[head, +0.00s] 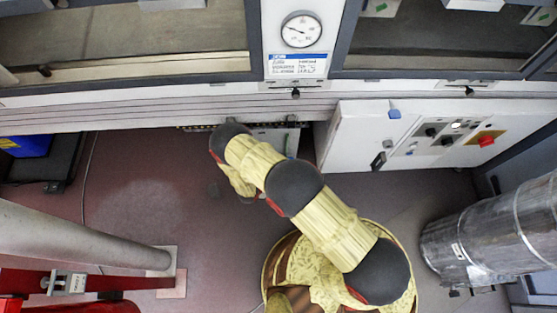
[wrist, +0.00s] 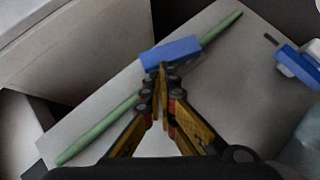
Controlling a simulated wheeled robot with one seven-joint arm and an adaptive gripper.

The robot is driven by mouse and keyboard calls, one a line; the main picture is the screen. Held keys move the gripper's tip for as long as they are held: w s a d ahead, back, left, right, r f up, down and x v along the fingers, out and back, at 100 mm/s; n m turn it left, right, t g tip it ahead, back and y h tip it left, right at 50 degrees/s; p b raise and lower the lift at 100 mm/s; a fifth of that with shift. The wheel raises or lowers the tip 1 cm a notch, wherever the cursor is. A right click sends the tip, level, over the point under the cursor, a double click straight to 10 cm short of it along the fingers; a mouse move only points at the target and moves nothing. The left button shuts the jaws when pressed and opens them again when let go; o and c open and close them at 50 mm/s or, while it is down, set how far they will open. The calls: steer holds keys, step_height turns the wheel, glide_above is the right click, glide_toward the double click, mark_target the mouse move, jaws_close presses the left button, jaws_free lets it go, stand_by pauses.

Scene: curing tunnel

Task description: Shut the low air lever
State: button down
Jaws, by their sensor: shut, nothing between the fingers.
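A blue block-shaped lever (wrist: 172,53) sits across a thin green pipe (wrist: 219,29) on a pale grey panel (wrist: 236,75) in the wrist view. I take it to be the low air lever. My gripper (wrist: 163,69) is shut with nothing between its fingers. Its tips are right at the lower edge of the blue lever, and I cannot tell whether they touch it. In the head view my arm reaches down in front of the tunnel's lower edge, and the fingers and lever cannot be made out clearly there.
A second blue handle with a white part (wrist: 298,62) is at the right in the wrist view. In the head view a white control cabinet (head: 352,150) with a red switch stands right of my arm, a metal cylinder (head: 480,232) further right. Open floor (head: 150,205) lies left.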

steer(key=shift+d+r+p, duration=0.1)
steer(key=shift+d+p, duration=0.55)
steer(key=shift+p, duration=0.1)
steer(key=shift+d+m+g+y+p, duration=0.3)
steer(key=shift+d+m+y+p, duration=0.8)
steer(key=shift+y, duration=0.5)
stand_by(1.0)
steer(key=shift+d+f+m+y+p, duration=0.3)
steer(key=shift+d+y, duration=0.35)
steer(key=shift+y, duration=0.15)
stand_by(1.8)
steer(key=shift+a, duration=0.1)
